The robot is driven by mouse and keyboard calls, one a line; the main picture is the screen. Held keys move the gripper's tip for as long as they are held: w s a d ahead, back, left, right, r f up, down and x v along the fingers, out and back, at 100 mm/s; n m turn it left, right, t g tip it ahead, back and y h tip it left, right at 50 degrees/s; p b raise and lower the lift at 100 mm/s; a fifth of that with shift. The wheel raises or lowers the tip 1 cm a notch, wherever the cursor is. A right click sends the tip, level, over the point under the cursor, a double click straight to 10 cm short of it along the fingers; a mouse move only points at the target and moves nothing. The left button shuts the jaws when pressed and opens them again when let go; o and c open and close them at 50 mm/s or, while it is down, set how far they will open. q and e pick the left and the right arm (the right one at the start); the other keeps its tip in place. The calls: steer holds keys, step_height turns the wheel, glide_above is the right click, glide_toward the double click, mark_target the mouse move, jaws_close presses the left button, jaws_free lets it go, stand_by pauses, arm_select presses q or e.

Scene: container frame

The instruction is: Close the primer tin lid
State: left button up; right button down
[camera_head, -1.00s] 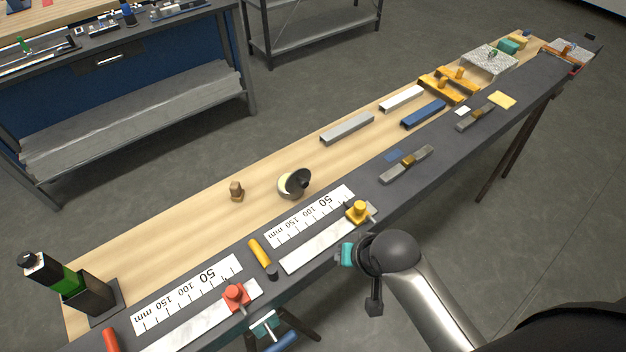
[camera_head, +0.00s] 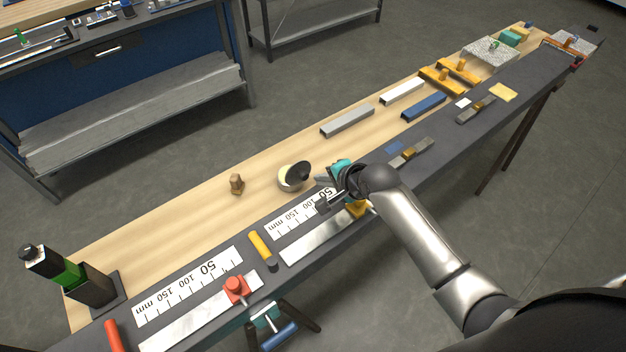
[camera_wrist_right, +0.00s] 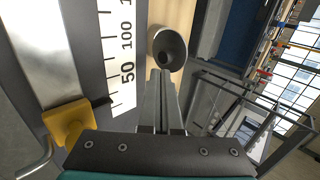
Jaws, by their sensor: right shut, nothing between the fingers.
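The primer tin (camera_head: 287,184) is a small round tin with cream contents, standing on the wooden part of the long bench. Its dark round lid (camera_head: 300,172) is raised and tilted open on the right side of the tin. My right gripper (camera_head: 322,179) is shut and empty, just right of the lid. In the right wrist view the shut fingers (camera_wrist_right: 160,76) point at the lid (camera_wrist_right: 168,46), and the tin is largely hidden behind it. I cannot tell whether the fingertips touch the lid. My left gripper is not in view.
A brown knob-like piece (camera_head: 237,184) stands left of the tin. A grey bar (camera_head: 348,121) lies behind. The wood between tin and brown piece is clear.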

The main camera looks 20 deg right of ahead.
mark_target(306, 179)
steer(key=shift+b+x, duration=0.75)
steer(key=shift+x, duration=2)
steer(key=shift+r, duration=0.15)
